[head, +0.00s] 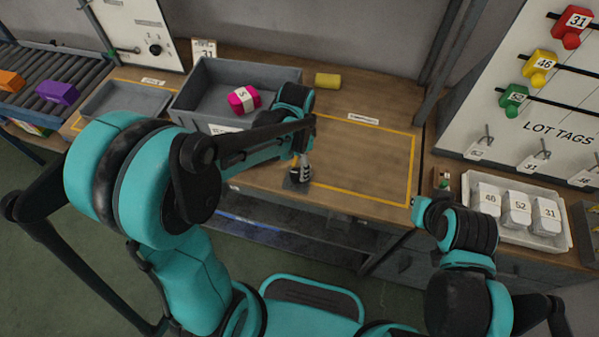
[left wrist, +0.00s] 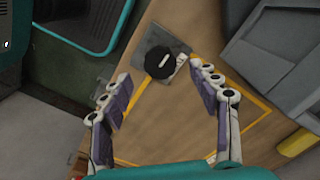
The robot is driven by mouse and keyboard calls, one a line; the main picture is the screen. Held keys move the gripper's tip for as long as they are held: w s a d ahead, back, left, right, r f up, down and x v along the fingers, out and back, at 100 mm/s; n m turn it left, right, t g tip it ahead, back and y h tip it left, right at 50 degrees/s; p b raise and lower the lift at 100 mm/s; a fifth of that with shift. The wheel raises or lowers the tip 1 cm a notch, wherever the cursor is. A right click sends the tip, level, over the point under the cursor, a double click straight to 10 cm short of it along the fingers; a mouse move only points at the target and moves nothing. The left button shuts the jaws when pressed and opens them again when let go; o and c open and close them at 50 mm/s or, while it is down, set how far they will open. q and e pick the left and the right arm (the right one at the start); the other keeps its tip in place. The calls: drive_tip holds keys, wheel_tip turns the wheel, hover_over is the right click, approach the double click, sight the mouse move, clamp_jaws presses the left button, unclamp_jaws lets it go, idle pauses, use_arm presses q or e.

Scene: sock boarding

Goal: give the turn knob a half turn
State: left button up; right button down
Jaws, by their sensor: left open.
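The turn knob (left wrist: 168,65) is a round black dial with a white bar across its top. It sits on a square grey plate (left wrist: 152,43) on the wooden bench, beside yellow tape. In the left wrist view my left gripper (left wrist: 160,80) is open, with its purple-padded fingers spread on either side below the knob and nothing between them. In the head view my left gripper (head: 301,172) hangs over the plate (head: 292,185) at the bench's front edge and hides the knob. I cannot make out my right gripper; only my right arm shows.
A grey bin (head: 205,112) with a pink roll (head: 243,99) stands behind left. A yellow roll (head: 327,80) lies at the back. The taped area (head: 365,155) right of the knob is clear. A tray of tags (head: 480,178) stands right.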

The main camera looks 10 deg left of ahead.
sight(298, 173)
use_arm(q)
wheel_tip(298, 173, down, 4)
drive_tip(key=shift+f+b, duration=0.25)
drive_tip(key=shift+b, duration=0.5)
drive_tip(key=c, duration=1.2)
drive_tip(key=shift+o, duration=0.2)
